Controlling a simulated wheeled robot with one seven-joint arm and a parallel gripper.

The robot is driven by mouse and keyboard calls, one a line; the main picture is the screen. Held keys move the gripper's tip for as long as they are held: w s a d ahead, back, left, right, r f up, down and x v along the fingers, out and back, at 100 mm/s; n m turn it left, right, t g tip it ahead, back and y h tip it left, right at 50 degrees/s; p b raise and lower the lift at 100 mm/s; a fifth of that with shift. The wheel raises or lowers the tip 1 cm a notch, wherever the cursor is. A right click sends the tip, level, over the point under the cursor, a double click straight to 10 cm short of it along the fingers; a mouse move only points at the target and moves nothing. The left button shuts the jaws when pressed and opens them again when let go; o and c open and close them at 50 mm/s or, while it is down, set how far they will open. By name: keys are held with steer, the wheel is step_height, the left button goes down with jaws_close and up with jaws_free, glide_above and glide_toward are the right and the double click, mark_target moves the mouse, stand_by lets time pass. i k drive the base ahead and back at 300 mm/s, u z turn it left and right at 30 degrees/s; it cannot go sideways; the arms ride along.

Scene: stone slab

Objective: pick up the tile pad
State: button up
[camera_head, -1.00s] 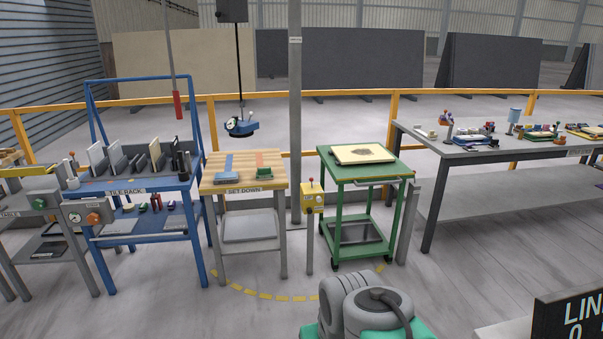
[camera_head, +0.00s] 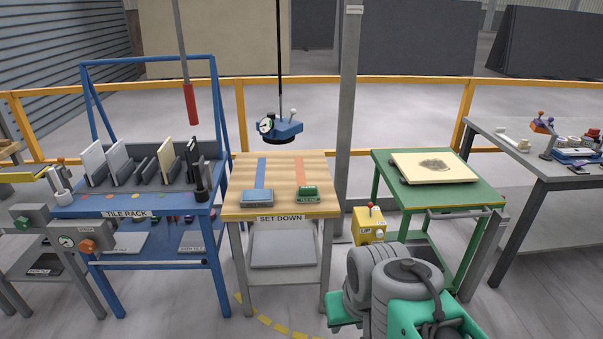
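No label in view reads as tile pad, so I cannot tell for sure which thing it is. Two small candidates lie on the wooden-topped set down table (camera_head: 279,170). One is a flat blue-grey block (camera_head: 257,197) at the end of a blue strip. The other is a smaller green block (camera_head: 308,193) at the end of an orange strip. Both lie near the table's front edge, apart from each other. My arm's grey and green links show at the bottom right, in front of the green cart. My gripper is not in view.
A blue tile rack (camera_head: 150,200) with upright tiles stands left. A blue lifter (camera_head: 282,129) with a gauge hangs behind the table. A green cart (camera_head: 480,192) bearing a cream slab (camera_head: 434,168) stands right. A yellow control box (camera_head: 369,226) and grey post (camera_head: 348,120) stand between.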

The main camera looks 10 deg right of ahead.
mark_target(304, 194)
steer(key=i, duration=2)
steer(key=u, duration=1)
